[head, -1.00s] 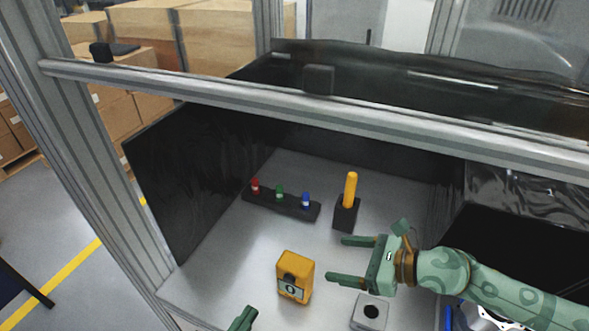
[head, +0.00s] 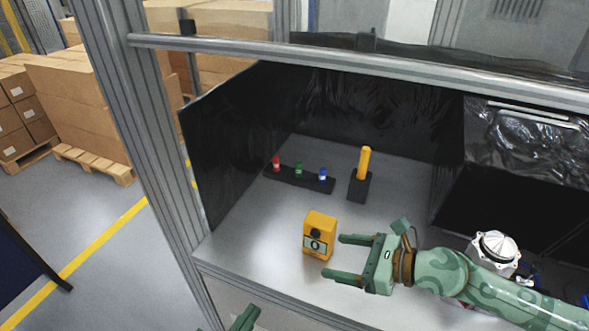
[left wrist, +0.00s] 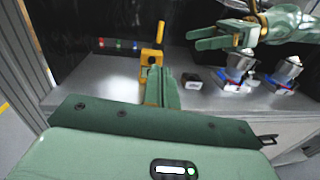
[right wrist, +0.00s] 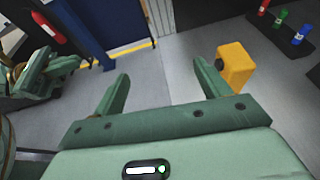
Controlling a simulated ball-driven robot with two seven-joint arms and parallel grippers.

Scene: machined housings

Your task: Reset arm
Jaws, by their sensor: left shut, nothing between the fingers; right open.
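My right gripper (head: 352,257) is open and empty over the table, its fingers pointing left beside the yellow box with a black knob (head: 319,236). That box also shows in the right wrist view (right wrist: 237,68), just beyond the right finger. My left gripper (head: 246,318) shows only at the bottom edge of the head view, in front of the table. In the left wrist view its fingers (left wrist: 161,87) are together with nothing between them, and my right gripper (left wrist: 222,38) is seen farther off. The left arm also shows in the right wrist view.
A black rack (head: 300,179) holds red, green and blue small items. A yellow stick (head: 364,163) stands in a black holder (head: 360,186). A silver machined housing (head: 494,252) is at right, behind my right arm. Dark panels and a metal frame post (head: 140,130) bound the table.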

